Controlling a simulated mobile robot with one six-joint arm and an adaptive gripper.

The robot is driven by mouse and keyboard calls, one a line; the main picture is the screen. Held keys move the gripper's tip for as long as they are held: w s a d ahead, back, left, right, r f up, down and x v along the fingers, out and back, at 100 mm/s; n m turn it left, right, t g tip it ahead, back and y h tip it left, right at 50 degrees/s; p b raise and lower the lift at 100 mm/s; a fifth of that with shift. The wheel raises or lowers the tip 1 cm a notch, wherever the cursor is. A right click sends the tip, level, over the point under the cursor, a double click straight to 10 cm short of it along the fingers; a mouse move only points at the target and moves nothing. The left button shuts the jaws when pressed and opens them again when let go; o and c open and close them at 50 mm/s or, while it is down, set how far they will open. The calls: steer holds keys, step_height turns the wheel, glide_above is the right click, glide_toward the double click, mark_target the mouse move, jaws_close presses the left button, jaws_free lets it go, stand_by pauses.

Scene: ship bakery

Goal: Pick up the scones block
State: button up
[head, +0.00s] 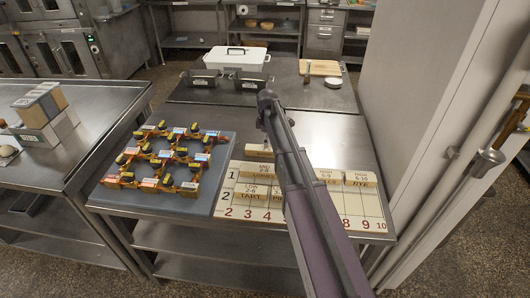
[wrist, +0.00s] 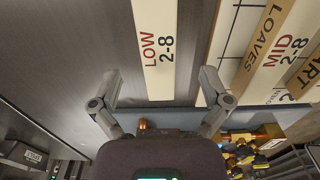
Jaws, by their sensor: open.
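A long cream block marked "LOW 2-8" (wrist: 160,45) lies on bare metal in the wrist view, and no name shows on its visible face. It is likely the pale block (head: 258,152) just beyond the numbered board in the head view. My gripper (wrist: 159,76) is open, its fingers spread either side of the block's near end. I cannot tell its height above the block. No readable label says scones in either view. The board (head: 243,212) carries blocks marked tart (head: 252,193), loaves (wrist: 262,40) and rye (head: 360,178); my arm hides part of it.
A blue-grey tray (head: 125,195) with several small coloured pieces sits left of the board. A tall pale cabinet (head: 420,80) bounds the right.

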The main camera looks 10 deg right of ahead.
steer(key=shift+f, duration=0.15)
steer(key=shift+w+f+b, duration=0.15)
steer(key=shift+f+b, duration=1.1)
steer(key=shift+b, duration=0.1)
steer(key=shift+w+f+b, duration=0.1)
steer(key=shift+f+b, duration=1.15)
steer(key=shift+b, duration=0.05)
steer(key=c, duration=1.3)
steer(key=shift+c, duration=0.2)
steer(key=shift+r, duration=0.2)
step_height(320, 180, up, 10)
steer(key=p, duration=1)
steer(key=shift+f, duration=0.15)
